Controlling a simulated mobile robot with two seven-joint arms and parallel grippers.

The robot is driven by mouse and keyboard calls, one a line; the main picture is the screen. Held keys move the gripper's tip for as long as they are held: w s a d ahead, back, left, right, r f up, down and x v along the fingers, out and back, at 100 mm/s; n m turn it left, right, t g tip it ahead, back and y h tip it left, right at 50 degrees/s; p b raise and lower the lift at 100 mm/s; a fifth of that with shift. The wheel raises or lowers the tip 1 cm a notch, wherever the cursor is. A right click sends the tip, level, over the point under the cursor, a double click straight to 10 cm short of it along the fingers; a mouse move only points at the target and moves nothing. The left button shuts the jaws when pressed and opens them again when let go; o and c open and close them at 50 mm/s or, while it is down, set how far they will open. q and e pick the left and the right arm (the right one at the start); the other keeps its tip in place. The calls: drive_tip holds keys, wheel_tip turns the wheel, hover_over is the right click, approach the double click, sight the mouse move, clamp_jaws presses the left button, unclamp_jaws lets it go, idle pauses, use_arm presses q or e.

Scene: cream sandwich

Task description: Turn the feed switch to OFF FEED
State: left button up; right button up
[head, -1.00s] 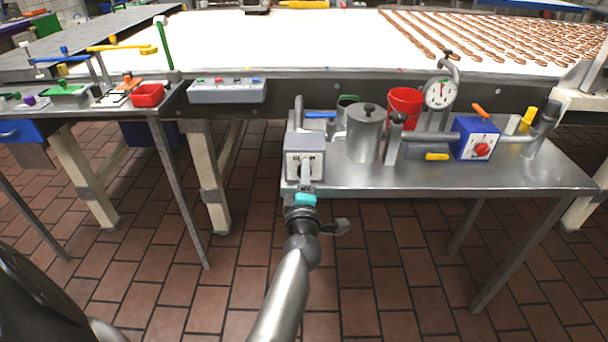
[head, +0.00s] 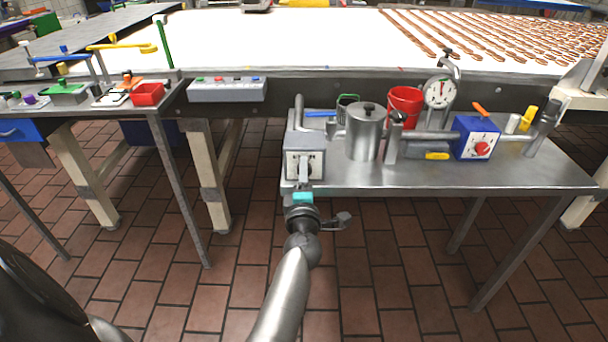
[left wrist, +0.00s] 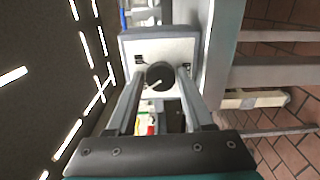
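The feed switch is a grey box (head: 292,142) with a pale front plate, at the left end of the steel side table. In the left wrist view its pale plate (left wrist: 190,52) carries a round dark knob (left wrist: 160,74) with a light mark pointing to the lower left. My left gripper (head: 305,172) is at the front of the box. In the left wrist view its two fingers (left wrist: 160,84) lie on either side of the knob, close to it; whether they press on it is unclear. The plate's lettering is too small to read. My right gripper is out of view.
The side table (head: 440,178) also holds a steel pot (head: 365,138), a red bucket (head: 404,105), a dial gauge (head: 439,93) and a blue box with a red knob (head: 476,138). A conveyor (head: 290,45) runs behind. The tiled floor in front is clear.

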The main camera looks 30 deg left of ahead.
use_arm(q)
drive_tip(key=o, duration=0.3)
drive_tip(key=shift+m, duration=0.3)
